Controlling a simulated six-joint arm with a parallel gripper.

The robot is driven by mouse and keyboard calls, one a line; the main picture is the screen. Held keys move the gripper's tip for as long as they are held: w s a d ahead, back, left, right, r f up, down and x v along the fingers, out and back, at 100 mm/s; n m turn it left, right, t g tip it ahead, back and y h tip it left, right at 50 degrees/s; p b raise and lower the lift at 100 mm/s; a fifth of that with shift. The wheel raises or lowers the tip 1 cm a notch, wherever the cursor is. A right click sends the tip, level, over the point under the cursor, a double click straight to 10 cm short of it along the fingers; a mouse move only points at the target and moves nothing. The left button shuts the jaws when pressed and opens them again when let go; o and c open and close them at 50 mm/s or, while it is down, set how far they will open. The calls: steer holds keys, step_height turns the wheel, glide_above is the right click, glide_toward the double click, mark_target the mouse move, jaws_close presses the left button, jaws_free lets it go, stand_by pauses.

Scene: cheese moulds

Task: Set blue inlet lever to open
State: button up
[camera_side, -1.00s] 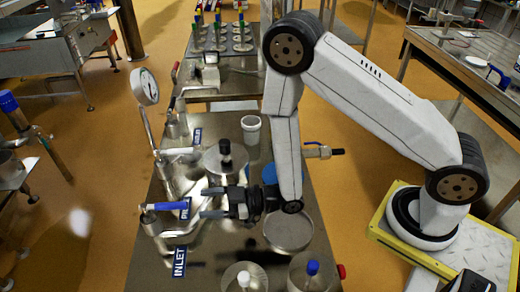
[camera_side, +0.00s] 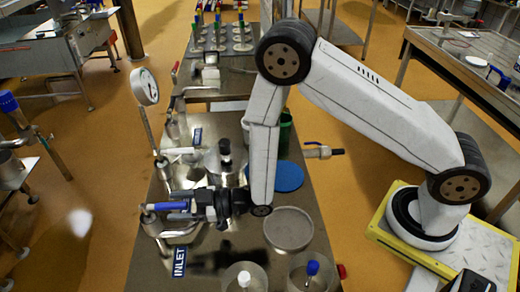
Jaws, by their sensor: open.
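The blue inlet lever (camera_side: 170,206) sits on the metal pipework at the left edge of the table, lying roughly level and pointing right. The blue INLET label (camera_side: 179,262) is on the table in front of it. My gripper (camera_side: 184,207) is open, reaching left from the end of my arm, with its fingers at the right part of the lever. They overlap the lever in this view; I cannot tell whether they touch it. The lever's right end is partly hidden by the gripper.
A pressure gauge (camera_side: 144,87) stands on a thin pipe behind the lever. A white-handled lever (camera_side: 180,151) is farther back.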

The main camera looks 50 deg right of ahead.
steer(key=shift+w+a, duration=0.35)
steer(key=shift+w, duration=0.05)
jaws_close()
stand_by(1.3)
